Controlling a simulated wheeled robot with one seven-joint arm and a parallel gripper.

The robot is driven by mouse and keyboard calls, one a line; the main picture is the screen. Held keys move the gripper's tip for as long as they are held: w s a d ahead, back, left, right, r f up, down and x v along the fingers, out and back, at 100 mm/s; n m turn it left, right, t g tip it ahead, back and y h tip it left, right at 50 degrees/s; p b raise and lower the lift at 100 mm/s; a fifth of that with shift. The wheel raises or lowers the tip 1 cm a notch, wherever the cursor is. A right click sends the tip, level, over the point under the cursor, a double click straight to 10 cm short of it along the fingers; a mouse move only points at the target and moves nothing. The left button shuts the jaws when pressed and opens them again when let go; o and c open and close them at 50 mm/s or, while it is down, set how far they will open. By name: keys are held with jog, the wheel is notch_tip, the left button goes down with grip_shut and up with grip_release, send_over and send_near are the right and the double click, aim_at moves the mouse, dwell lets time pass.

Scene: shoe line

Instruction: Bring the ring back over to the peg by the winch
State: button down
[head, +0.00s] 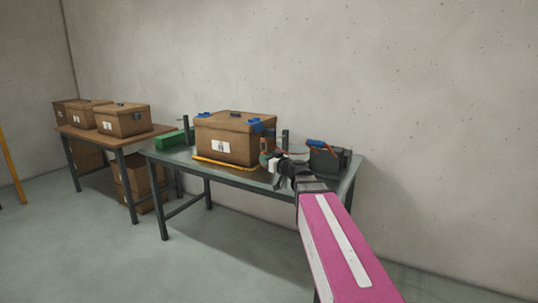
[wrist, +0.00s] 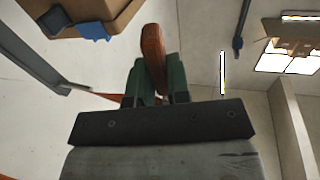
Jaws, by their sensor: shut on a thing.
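My gripper (head: 267,159) is at the right side of the large brown box, above the right part of the table. In the wrist view my gripper's green fingers (wrist: 155,82) are shut on the ring (wrist: 153,50), which shows edge-on as a red-brown piece. The ring (head: 266,146) is small and partly hidden in the head view. A thin orange-brown strap runs between it and the winch (head: 329,160), a dark block with blue and orange on top. The peg by the winch (head: 285,137) is a dark upright post behind my gripper. The ring appears apart from it.
The large brown box (head: 228,139) with blue corner pieces stands on a yellow-edged base on the grey table (head: 345,183). Another dark post (head: 186,129) and a green box (head: 170,140) are left of it. A second table (head: 150,135) holds several boxes.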

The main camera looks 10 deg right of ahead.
aim_at(285, 149)
jog(key=shift+w+d+f, duration=0.1)
jog(key=shift+w+d, duration=1.5)
jog(key=shift+w, duration=0.6)
jog(key=shift+w+d+r, duration=0.1)
jog(key=shift+w+d, duration=1.45)
jog(key=shift+w, duration=0.6)
jog(key=shift+w+d+f, duration=0.1)
jog(key=shift+w+d, duration=1.5)
jog(key=shift+w, duration=0.6)
jog(key=shift+w+d+f, duration=0.35)
jog(key=shift+w+f, duration=0.1)
jog(key=c, duration=1)
grip_release()
jog(key=shift+w+d, duration=0.1)
